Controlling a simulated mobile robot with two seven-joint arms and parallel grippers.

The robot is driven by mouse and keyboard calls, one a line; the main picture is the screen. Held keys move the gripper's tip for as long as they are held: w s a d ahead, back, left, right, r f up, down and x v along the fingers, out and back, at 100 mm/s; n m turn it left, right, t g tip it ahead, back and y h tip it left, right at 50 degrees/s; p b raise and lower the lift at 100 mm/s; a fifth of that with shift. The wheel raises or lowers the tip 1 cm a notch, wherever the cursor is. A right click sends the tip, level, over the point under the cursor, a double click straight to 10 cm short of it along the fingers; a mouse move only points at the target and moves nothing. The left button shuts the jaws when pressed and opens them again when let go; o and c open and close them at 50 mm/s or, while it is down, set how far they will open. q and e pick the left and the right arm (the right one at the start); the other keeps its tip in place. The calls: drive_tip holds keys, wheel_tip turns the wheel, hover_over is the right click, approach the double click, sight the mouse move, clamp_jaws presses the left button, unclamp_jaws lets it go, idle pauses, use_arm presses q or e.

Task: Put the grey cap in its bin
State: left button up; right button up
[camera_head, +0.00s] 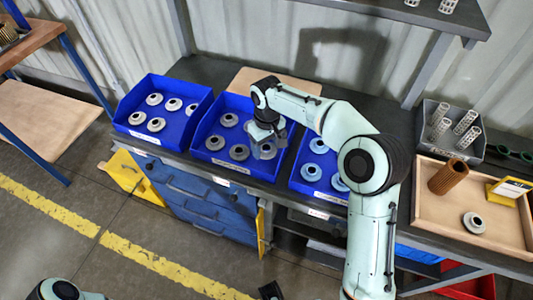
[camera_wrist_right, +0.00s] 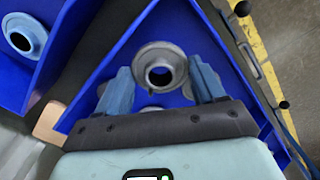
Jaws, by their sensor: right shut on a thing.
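My right gripper (camera_head: 266,138) is low over the middle blue bin (camera_head: 222,165). In the right wrist view its two fingers (camera_wrist_right: 167,82) are on either side of a grey cap (camera_wrist_right: 160,52), a round ring with a dark central hole, and are shut on it. The held cap is partly hidden by the gripper in the head view. Other grey caps (camera_head: 229,120) lie in the same bin.
The left blue bin (camera_head: 146,137) holds several pale caps, and the right blue bin (camera_head: 318,190) holds bluish caps. A wooden tray (camera_head: 440,225) at the right holds a brown pleated cartridge (camera_head: 448,177) and a pale cap (camera_head: 474,222). A grey bin (camera_head: 430,144) holds perforated white tubes.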

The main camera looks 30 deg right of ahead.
sight(267, 154)
drive_tip(key=shift+f, duration=1.95)
drive_tip(key=shift+f, duration=0.1)
drive_tip(key=o, duration=1)
wheel_tip(267, 154, up, 12)
drive_tip(key=shift+r+p, duration=0.1)
drive_tip(key=shift+p, duration=0.7)
